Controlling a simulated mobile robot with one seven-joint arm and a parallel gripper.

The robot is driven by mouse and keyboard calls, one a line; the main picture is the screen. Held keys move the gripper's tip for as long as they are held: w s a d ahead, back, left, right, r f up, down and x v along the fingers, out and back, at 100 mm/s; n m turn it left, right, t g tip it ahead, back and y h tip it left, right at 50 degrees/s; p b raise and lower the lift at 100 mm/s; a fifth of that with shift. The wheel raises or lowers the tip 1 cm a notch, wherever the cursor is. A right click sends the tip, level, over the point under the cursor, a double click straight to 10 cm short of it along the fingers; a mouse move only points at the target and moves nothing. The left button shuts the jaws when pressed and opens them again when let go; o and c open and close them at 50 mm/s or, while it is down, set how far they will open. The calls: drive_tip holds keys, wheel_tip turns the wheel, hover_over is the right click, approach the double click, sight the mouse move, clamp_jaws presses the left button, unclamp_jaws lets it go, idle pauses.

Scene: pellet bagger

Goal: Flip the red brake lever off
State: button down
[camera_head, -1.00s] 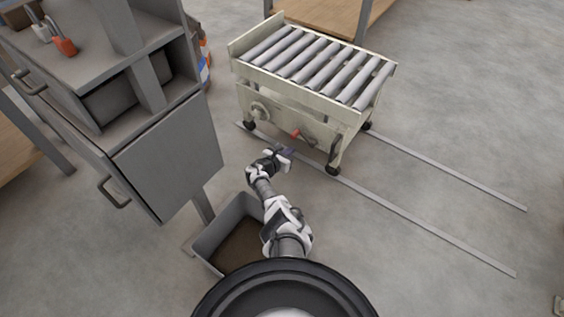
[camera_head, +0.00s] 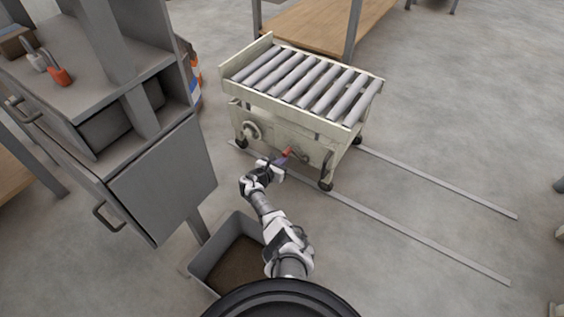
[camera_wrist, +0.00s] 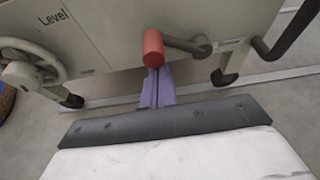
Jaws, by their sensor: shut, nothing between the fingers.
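The red brake lever (camera_wrist: 153,47) is a red cylindrical grip on a grey bent rod on the near side of the cream roller cart (camera_head: 284,121). It also shows small in the head view (camera_head: 287,152). My gripper (camera_wrist: 155,76) is shut, with its purple fingers together and empty. In the wrist view the fingertips are right at the lower end of the red grip and overlap it; I cannot tell whether they touch. In the head view my gripper (camera_head: 282,160) is at the cart's near side, close to the lever.
A handwheel (camera_wrist: 30,60) marked "Level" is left of the lever, and a dark bent handle (camera_wrist: 285,37) is right. Floor rails (camera_head: 420,229) run under the cart. A grey cabinet (camera_head: 165,180) and an open bin (camera_head: 213,245) stand left of my arm.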

drive_tip(key=shift+d+r+m+p, duration=0.1)
drive_tip(key=shift+r+m+p, duration=0.2)
drive_tip(key=s+d+r+m+t+y+p, duration=0.1)
drive_tip(key=s+d+r+m+y+p, duration=0.1)
drive_tip(key=d+r+m+p, duration=0.1)
drive_tip(key=shift+s+d+r+m+t+p, duration=0.3)
drive_tip(key=shift+d+r+m+p, duration=0.15)
drive_tip(key=shift+p, duration=0.45)
idle(0.3)
drive_tip(key=shift+d+r, duration=0.1)
drive_tip(key=shift+d, duration=0.05)
idle(0.5)
drive_tip(key=shift+s, duration=0.2)
